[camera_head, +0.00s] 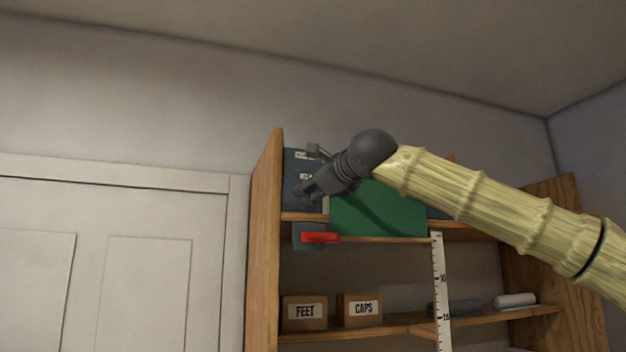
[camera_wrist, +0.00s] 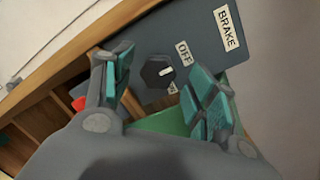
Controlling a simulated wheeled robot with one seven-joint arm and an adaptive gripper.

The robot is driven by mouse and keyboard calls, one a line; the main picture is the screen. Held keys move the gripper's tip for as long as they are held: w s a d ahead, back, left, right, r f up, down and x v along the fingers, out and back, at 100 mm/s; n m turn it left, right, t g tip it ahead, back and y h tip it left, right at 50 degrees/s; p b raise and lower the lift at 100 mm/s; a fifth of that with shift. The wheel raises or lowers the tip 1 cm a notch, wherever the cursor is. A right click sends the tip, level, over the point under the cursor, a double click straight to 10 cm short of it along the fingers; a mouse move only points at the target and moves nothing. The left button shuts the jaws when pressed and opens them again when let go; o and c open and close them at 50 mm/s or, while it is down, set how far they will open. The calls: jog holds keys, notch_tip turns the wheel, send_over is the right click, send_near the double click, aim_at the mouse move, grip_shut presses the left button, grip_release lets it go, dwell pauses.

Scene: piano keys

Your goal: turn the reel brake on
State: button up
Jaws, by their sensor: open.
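The brake panel (camera_head: 293,168) is a dark blue-grey plate at the upper left of the shelf unit, partly hidden by my gripper. In the wrist view the panel (camera_wrist: 150,30) carries a BRAKE label (camera_wrist: 228,28) and an OFF label (camera_wrist: 183,53). A dark faceted knob (camera_wrist: 156,73) with a short white mark sits beside the OFF label. Another small label (camera_wrist: 172,88) is mostly hidden by a finger. My gripper (camera_wrist: 160,70) is open, one finger each side of the knob in view; contact cannot be told. My gripper (camera_head: 309,171) also shows before the panel in the head view.
A green box (camera_head: 385,215) stands right of the panel. A red piece (camera_head: 320,238) juts out below it. A white measuring strip (camera_head: 440,285) hangs in front of the shelves. FEET (camera_head: 304,312) and CAPS (camera_head: 360,310) boxes sit lower. A wooden upright (camera_head: 264,240) borders the left.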

jog(key=shift+w+a+f, duration=0.15)
jog(key=shift+w+a, duration=0.15)
jog(key=shift+w, duration=0.25)
jog(key=shift+d, duration=0.1)
jog(key=shift+s, duration=0.15)
jog(key=c, duration=1)
jog(key=shift+c, duration=0.2)
